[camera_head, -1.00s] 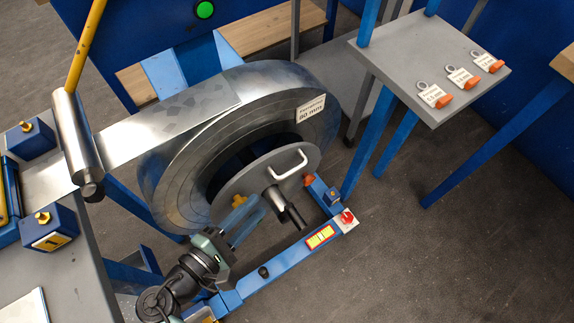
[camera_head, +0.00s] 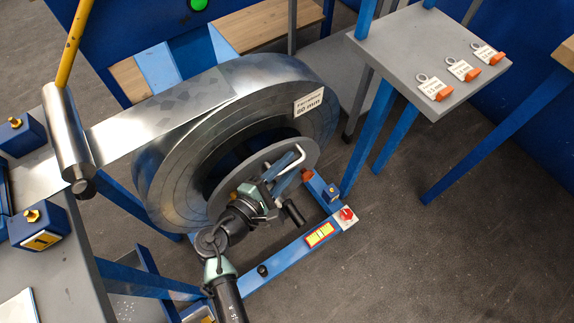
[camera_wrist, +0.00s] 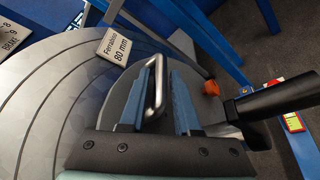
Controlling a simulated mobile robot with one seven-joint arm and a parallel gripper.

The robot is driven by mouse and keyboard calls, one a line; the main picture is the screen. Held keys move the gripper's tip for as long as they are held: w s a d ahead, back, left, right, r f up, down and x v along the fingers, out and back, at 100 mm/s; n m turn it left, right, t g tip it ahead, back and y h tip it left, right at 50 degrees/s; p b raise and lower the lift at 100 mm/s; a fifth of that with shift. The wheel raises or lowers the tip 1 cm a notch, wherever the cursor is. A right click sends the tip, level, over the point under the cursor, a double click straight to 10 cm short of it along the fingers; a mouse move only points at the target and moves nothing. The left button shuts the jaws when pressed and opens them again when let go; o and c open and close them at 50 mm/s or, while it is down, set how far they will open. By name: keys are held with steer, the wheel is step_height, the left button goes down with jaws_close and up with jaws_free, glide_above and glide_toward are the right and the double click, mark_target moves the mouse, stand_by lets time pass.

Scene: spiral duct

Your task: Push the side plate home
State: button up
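The side plate (camera_head: 238,182) is a grey disc with a pale bar handle (camera_head: 293,158), in front of the steel coil (camera_head: 165,172). In the head view a dark gap shows between the plate and the coil's bore. My gripper (camera_head: 284,176) is at the handle. In the wrist view its two blue fingers (camera_wrist: 158,100) stand apart on either side of the handle (camera_wrist: 155,88), with the side plate (camera_wrist: 112,112) behind. A gap shows between the handle and each finger, so it does not look clamped. My wrist hides the plate's lower part.
A dark shaft (camera_head: 294,212) sticks out at the plate's middle, close to my gripper; it also shows in the wrist view (camera_wrist: 275,95). The blue stand arm (camera_head: 285,255) runs below, with a red knob (camera_head: 346,214).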

jaws_close()
steer(key=shift+f, duration=0.1)
stand_by(1.2)
